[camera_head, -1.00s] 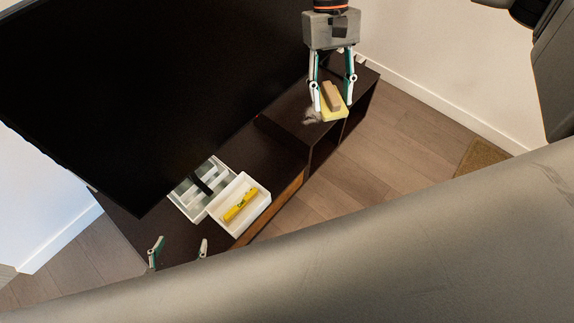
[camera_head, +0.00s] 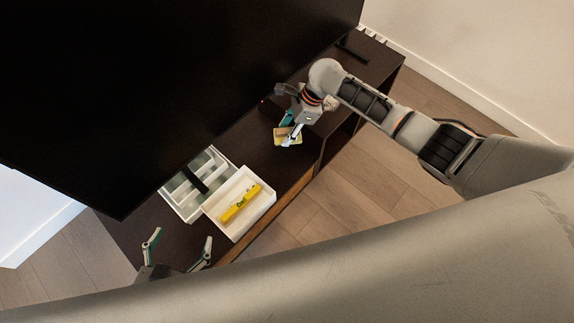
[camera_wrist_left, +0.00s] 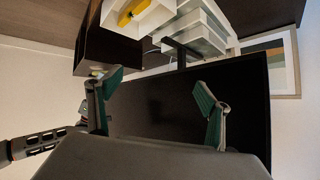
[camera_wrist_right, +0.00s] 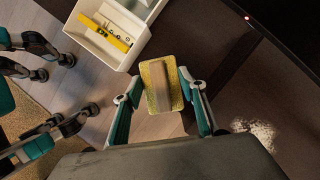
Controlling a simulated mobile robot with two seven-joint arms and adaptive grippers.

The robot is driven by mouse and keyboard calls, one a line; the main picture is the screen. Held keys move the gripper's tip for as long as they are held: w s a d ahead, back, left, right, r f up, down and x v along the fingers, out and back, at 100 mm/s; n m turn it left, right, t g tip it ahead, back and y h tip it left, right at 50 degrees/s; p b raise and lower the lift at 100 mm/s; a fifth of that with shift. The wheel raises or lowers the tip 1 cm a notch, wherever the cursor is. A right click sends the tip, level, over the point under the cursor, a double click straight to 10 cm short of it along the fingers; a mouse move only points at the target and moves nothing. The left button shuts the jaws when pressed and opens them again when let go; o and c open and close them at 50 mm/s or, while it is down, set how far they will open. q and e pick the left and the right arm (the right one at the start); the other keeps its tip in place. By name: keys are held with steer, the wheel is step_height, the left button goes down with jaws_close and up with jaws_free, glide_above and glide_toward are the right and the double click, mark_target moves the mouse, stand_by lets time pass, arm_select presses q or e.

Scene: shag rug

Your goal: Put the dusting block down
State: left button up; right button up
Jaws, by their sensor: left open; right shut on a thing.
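The dusting block (camera_head: 287,135) is a yellow pad with a tan wooden grip. My right gripper (camera_head: 291,132) is shut on it, over the dark TV stand (camera_head: 255,152). In the right wrist view the block (camera_wrist_right: 174,84) sits between the two fingers, pad edges showing around the grip. I cannot tell whether the pad touches the stand. My left gripper (camera_head: 178,248) is open and empty near the stand's near left end; its spread fingers also show in the left wrist view (camera_wrist_left: 160,95).
A white bin (camera_head: 262,203) holding a yellow tool (camera_head: 241,202) stands on the stand, next to a white divided tray (camera_head: 172,190). A large black TV (camera_head: 170,80) rises along the back. A pale dust patch (camera_wrist_right: 256,132) lies on the stand. Bare stand lies between bin and block.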

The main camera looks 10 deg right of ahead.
steer(key=shift+m, duration=0.4)
steer(key=f, duration=0.2)
steer(key=s+f+b, duration=0.1)
steer(key=f, duration=0.1)
steer(key=shift+d+f, duration=0.15)
steer(key=shift+f, duration=0.2)
step_height(320, 180, down, 13)
steer(key=b, duration=0.7)
steer(key=shift+w+f+b, duration=0.15)
steer(key=shift+w+b, duration=0.1)
steer(key=shift+b, duration=0.2)
steer(key=f, duration=0.1)
steer(key=f+b, duration=0.1)
steer(key=f, duration=0.1)
steer(key=f+b, duration=0.1)
steer(key=shift+s+f, duration=0.25)
steer(key=shift+s, duration=0.05)
steer(key=shift+w, duration=0.2)
steer(key=shift+w+r, duration=0.15)
steer(key=shift+r, duration=0.2)
steer(key=shift+f, duration=0.2)
arm_select(q)
steer(key=w+d+r+n+t+h, duration=0.1)
steer(key=w+d+r+n+h, duration=0.1)
steer(key=d, duration=0.7)
steer(key=shift+r+n+t+h, duration=0.3)
steer(key=shift+n, duration=0.4)
arm_select(e)
steer(key=o, duration=1.2)
